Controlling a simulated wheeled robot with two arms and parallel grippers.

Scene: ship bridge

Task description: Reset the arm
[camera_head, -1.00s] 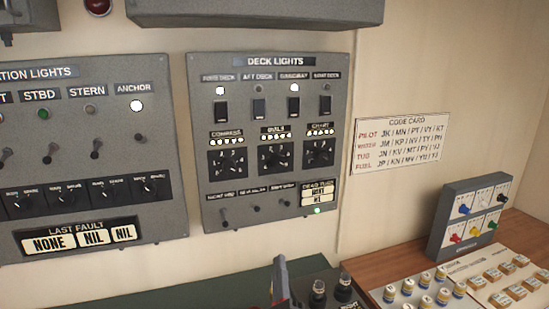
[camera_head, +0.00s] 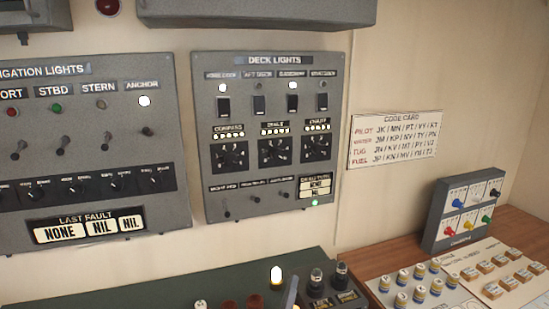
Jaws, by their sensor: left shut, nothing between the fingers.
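The rest of my left arm is below the picture. My right gripper is not in view.
The deck lights panel (camera_head: 204,140) and navigation lights panel (camera_head: 182,212) are on the wall. A code card (camera_head: 394,140) hangs right of them.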

